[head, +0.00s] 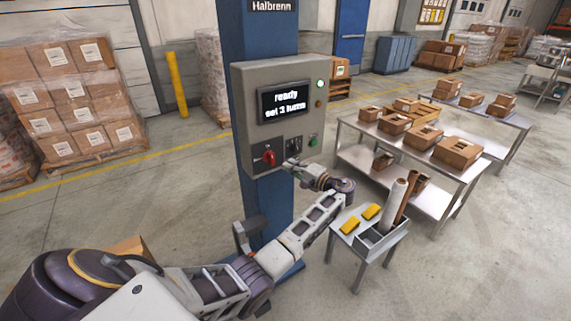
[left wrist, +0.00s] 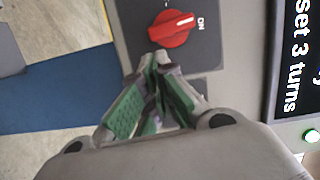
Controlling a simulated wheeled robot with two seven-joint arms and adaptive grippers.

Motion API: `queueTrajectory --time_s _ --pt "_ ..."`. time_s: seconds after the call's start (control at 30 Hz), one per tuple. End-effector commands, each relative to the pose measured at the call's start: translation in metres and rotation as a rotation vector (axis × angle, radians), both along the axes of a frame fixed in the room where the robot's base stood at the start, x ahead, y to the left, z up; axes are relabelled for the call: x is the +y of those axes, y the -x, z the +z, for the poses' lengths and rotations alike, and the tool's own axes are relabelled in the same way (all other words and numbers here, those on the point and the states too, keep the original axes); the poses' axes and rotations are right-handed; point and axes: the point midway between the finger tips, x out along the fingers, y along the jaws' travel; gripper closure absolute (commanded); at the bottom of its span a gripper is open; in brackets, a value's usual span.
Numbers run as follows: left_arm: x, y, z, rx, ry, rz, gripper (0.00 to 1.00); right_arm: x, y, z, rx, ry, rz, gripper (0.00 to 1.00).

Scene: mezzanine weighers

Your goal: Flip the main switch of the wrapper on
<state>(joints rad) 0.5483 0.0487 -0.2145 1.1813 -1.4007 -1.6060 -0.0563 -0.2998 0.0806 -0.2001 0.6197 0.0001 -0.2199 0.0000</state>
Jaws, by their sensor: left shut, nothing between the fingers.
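The wrapper's control panel (head: 242,128) is a grey box on a blue column. Its main switch (head: 267,157) is a red rotary knob on a black plate, low on the panel. In the left wrist view the red knob (left wrist: 172,28) is just beyond the fingertips, with its white mark pointing roughly towards the word ON. The display (head: 286,102) is lit and reads "ready, set 3 turns". My left gripper (head: 292,163) is shut and empty, just right of the knob; in the left wrist view its fingers (left wrist: 152,72) appear apart from the knob. My right gripper is out of view.
A second black control (head: 294,146) and a green button (head: 313,141) sit right of the switch. A small table (head: 350,236) with yellow items and rolls stands at right. Steel tables (head: 440,200) with cartons are beyond it.

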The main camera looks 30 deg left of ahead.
Motion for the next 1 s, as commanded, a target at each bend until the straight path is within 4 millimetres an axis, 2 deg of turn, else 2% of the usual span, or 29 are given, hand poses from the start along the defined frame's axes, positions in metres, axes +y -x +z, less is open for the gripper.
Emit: queueTrajectory --time_s 0.3,0.5,0.7,1.0 --pt "-0.047 0.007 0.001 0.0 0.001 -0.001 1.0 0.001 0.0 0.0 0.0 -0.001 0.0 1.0" --pt "-0.068 0.01 0.001 0.001 0.0 0.0 1.0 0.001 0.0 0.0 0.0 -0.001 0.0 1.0" --pt "-0.076 0.011 0.001 0.001 0.0 0.0 1.0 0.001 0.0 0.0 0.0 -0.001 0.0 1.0" --pt "-0.077 0.012 0.001 0.0 -0.001 0.0 1.0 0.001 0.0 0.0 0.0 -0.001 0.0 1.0"
